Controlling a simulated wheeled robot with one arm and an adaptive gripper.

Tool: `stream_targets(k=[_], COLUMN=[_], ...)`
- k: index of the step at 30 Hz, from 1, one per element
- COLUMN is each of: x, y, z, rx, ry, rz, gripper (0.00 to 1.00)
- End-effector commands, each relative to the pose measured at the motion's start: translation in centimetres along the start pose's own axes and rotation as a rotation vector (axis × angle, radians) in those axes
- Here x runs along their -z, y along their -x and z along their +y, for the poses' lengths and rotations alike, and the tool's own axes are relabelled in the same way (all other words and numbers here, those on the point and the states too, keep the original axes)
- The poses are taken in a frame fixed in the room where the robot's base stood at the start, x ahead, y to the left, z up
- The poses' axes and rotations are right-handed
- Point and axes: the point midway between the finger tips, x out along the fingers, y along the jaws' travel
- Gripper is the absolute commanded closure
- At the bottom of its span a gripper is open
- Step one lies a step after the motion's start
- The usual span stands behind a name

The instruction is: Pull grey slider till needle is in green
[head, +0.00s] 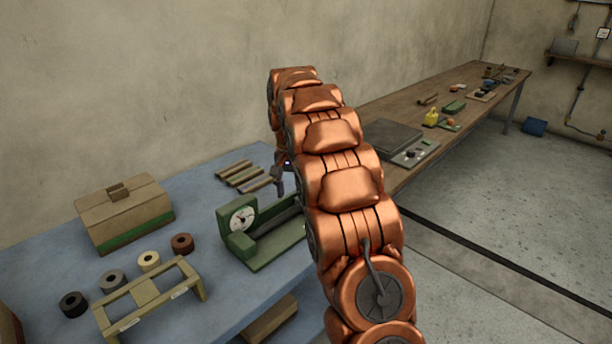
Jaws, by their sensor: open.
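A green device (268,256) with a long trough stands on the blue table. Its round white dial (243,219) faces me at the left end. The dial has a dark needle, too small to read against any green zone. A dark strip runs along the trough, but I cannot make out the grey slider; the right end is hidden behind my copper arm. My gripper (279,187) is small and partly hidden by the arm. It is open, above the table behind the device and apart from it.
Several flat strips (240,173) lie behind the device. A cardboard box (124,214), several tape rolls (149,261) and a wooden frame (150,300) are at left. A brown workbench (410,187) with a grey-topped device (387,137) stands at right.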

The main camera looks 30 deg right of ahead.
Motion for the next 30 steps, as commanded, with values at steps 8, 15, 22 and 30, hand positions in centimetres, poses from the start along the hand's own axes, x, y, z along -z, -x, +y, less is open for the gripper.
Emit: stream_targets(k=[8, 15, 22, 30], x=[7.2, 10.4, 11.1, 11.0], y=[2.0, 2.1, 1.6, -0.9], z=[0.2, 0.6, 0.7, 0.6], rx=[0.03, 0.05, 0.054, 0.052], ry=[-0.143, -0.219, -0.235, -0.234], rz=[0.02, 0.028, 0.03, 0.027], gripper=[0.41, 0.41, 0.41, 0.41])
